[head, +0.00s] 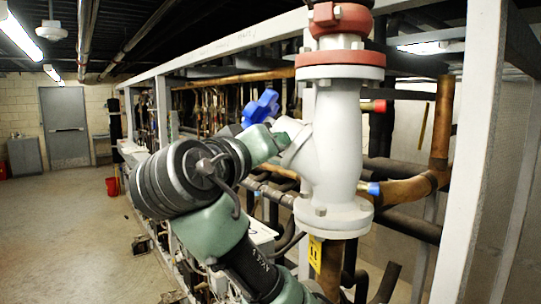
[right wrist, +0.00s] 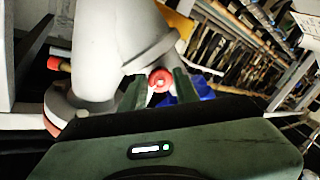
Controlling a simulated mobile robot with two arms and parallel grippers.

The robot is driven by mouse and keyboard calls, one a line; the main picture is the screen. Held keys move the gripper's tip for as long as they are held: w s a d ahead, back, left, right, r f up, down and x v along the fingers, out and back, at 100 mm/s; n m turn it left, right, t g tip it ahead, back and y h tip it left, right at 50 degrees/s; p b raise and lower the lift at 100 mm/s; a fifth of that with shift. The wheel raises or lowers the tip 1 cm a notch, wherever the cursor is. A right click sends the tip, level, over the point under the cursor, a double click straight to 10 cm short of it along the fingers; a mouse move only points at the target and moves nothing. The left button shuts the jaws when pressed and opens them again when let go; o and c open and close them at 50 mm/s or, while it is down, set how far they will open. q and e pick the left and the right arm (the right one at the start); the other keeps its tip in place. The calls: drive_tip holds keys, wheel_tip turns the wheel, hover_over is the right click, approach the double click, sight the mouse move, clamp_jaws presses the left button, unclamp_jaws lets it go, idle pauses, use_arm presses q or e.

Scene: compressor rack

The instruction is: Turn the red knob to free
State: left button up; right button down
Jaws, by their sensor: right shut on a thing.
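The red knob (right wrist: 160,80) is a small round knob beside the white valve body. In the right wrist view it sits between the two fingers of my right gripper (right wrist: 160,88), which is shut on it. In the head view my right gripper (head: 283,138) reaches the left side of the white valve (head: 338,150), and the knob is hidden behind it. I cannot read the knob's angle. My left gripper is in neither view.
A blue handle (head: 260,107) stands just behind my right gripper. A red-capped fitting (head: 378,106) and a blue-capped fitting (head: 374,189) sit right of the valve. A grey frame post (head: 470,150) and pipes crowd the right. Open floor (head: 60,235) lies at left.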

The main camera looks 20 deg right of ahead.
drive_tip(key=shift+n+b, duration=0.7)
drive_tip(key=shift+n, duration=1.6)
drive_tip(key=shift+r, duration=0.1)
drive_tip(key=c, duration=1.1)
unclamp_jaws()
drive_tip(key=shift+o, duration=0.2)
drive_tip(key=b+v, duration=0.3)
drive_tip(key=v, duration=0.5)
drive_tip(key=shift+b, duration=0.4)
